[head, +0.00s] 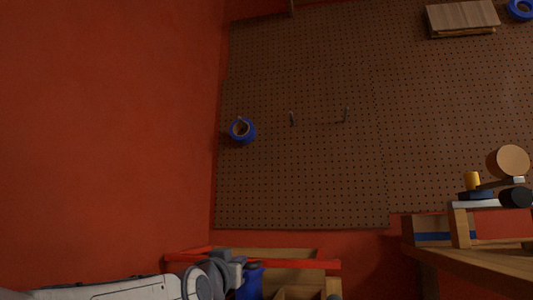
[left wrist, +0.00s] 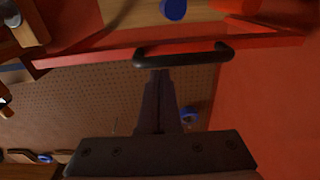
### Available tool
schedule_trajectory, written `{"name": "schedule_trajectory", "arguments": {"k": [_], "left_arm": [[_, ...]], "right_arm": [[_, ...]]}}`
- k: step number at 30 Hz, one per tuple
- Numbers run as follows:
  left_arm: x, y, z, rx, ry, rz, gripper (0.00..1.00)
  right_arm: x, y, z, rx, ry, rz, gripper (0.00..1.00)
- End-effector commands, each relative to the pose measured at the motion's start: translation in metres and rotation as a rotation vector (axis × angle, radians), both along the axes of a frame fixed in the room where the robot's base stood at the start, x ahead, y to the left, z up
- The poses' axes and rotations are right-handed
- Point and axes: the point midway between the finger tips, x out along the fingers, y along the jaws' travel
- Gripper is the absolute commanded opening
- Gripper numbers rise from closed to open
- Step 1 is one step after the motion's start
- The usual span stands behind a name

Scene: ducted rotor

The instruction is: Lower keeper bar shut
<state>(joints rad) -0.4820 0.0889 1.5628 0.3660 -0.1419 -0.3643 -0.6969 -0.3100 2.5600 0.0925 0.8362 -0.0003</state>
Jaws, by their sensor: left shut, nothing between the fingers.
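The keeper bar is a long red bar (head: 310,263) at the bottom of the head view, in front of a wooden structure. It also crosses the top of the left wrist view (left wrist: 80,58). A black handle (left wrist: 185,52) sits along the bar in the left wrist view. My left gripper (head: 243,263) is at the bar in the head view, partly blending with it. In the left wrist view its fingers (left wrist: 158,76) are shut and empty, with their tips at the handle's left part. I cannot tell whether they touch it. My right gripper is not in view.
A wooden bench (head: 470,262) with several small items stands at the right. A brown pegboard (head: 300,180) covers the wall behind, with a blue tape roll (head: 242,130) hanging on it. A blue part (head: 250,284) lies close beside my left gripper. The red wall (head: 110,130) at left is bare.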

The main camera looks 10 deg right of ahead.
Motion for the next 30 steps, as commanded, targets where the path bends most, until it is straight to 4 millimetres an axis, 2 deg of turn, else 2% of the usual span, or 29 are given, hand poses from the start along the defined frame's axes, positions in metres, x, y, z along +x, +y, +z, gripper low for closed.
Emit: {"name": "schedule_trajectory", "arguments": {"k": [1,10,14,20,21,23,30], "left_arm": [[0.004,-0.003,-0.023,0.022,0.046,-0.005,0.0],[0.003,-0.001,-0.018,0.021,0.044,-0.004,0.0],[0.002,0.0,0.001,0.017,0.034,-0.002,0.0],[-0.005,0.005,0.046,0.005,0.006,0.001,0.0],[-0.015,0.009,0.028,0.005,0.008,0.001,0.0],[-0.026,0.014,0.021,0.004,0.006,0.001,0.0],[-0.061,0.032,0.003,0.002,0.002,0.003,0.0]], "right_arm": [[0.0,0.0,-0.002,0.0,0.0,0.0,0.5],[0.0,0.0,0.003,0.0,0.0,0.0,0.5],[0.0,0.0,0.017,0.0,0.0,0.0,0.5],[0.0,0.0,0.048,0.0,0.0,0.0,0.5],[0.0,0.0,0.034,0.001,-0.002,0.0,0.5],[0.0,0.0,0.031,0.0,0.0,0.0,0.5],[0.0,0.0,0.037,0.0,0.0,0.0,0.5]]}}
